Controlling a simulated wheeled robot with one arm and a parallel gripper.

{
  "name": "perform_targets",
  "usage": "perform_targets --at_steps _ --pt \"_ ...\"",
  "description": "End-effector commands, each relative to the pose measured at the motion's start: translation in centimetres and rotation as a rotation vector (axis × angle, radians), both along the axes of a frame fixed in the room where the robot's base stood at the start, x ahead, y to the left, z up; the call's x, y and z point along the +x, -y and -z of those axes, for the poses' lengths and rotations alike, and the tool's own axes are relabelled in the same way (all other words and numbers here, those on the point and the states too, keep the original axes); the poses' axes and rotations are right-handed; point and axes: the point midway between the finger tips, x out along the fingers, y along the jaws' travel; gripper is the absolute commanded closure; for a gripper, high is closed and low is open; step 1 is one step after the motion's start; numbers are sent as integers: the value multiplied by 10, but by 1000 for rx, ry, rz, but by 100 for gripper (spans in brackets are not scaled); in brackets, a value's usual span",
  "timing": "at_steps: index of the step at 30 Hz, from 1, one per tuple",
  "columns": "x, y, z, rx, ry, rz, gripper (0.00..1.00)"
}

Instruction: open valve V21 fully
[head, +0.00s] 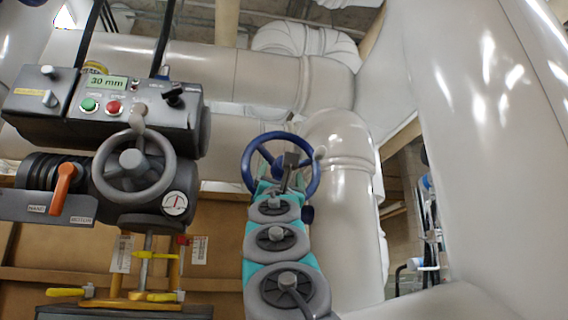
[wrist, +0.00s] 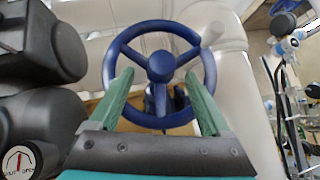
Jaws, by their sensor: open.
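A blue three-spoke handwheel (head: 249,160) stands in the middle of the head view, with a pale grey crank knob (head: 320,153) at its right rim. In the wrist view the same blue handwheel (wrist: 160,123) faces me, with its knob (wrist: 212,33) at upper right. I can read no V21 label on it. My gripper (wrist: 160,74) is open, its two green fingers spread left and right in front of the wheel and nothing between them. I cannot tell whether they touch the rim. In the head view my arm partly hides the wheel's lower part and stem.
At left is a dark actuator (head: 185,120) with a "30 mm" display (head: 105,83), green and red buttons, a grey handwheel (head: 168,175), an orange lever (head: 65,180) and a round dial (head: 175,203). Large pale pipes (head: 340,215) stand behind and to the right.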

Motion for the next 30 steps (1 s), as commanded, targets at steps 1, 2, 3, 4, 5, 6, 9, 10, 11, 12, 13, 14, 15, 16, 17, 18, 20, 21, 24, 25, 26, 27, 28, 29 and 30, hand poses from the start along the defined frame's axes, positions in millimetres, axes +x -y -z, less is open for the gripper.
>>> perform_targets --at_steps 1,2,3,4,5,6,9,10,11,12,13,14,15,16,17,18,20,21,24,25,26,27,28,29,30 --pt "7 0 -7 3 -3 -3 19" --pt "10 1 -9 4 -5 -2 19" --pt "13 1 -12 5 -5 0 19" --pt "15 2 -14 6 -4 0 19" --pt "16 1 -16 6 -4 0 19" --pt "19 1 -19 4 -2 0 19" --pt "25 1 -24 5 -3 0 19" --pt "26 1 -25 4 -2 0 19" --pt "27 1 -26 3 -2 0 19" --pt "28 0 -27 3 -2 0 19" --pt "29 1 -27 3 -1 1 19" --pt "30 1 -28 3 -1 1 19" --pt "30 1 -28 3 -1 1 19" --pt "31 1 -28 3 -2 2 19" --pt "31 1 -28 3 -2 2 19" --pt "31 1 -28 3 -2 3 19" --pt "31 1 -28 3 -1 3 19" --pt "31 1 -28 3 -1 3 19" --pt "31 1 -28 3 -1 3 19" --pt "31 1 -28 3 -1 3 19" --pt "31 1 -28 3 -1 3 22" --pt "31 1 -28 3 -1 3 26" --pt "31 1 -28 3 -1 3 30" --pt "31 1 -28 3 -1 3 33" --pt "31 1 -28 3 -1 3 38"
